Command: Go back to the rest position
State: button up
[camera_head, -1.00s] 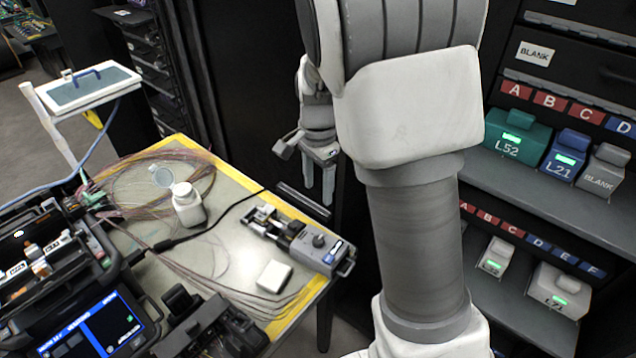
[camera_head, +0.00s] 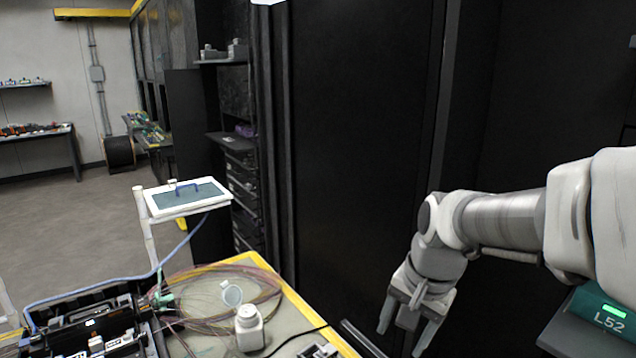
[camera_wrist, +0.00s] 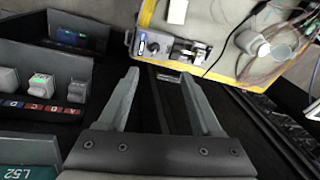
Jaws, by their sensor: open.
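My gripper (camera_head: 403,325) hangs at the lower right of the head view, pointing down in front of a dark cabinet. It is to the right of the workbench and apart from it. In the wrist view my gripper (camera_wrist: 160,90) has its two fingers spread wide, with nothing between them. My arm reaches in from the right edge of the head view.
The workbench (camera_head: 290,300) with its yellow edge holds a white bottle (camera_head: 249,330), fibre coils and a splicer (camera_head: 95,325). A small grey device (camera_wrist: 170,48) shows beyond my fingers. A teal L52 box (camera_head: 603,314) sits at lower right. Floor (camera_head: 60,225) is clear at left.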

jog(key=s+r+n+t, duration=0.1)
jog(key=s+r+n, duration=0.1)
jog(key=s, duration=0.4)
jog(key=s+r+n+t+h, duration=0.1)
jog(key=s+r+n+t, duration=0.1)
jog(key=s+n, duration=0.3)
jog(key=shift+s+d+r+n, duration=0.3)
jog(key=shift+s+r, duration=0.1)
jog(key=shift+s, duration=0.4)
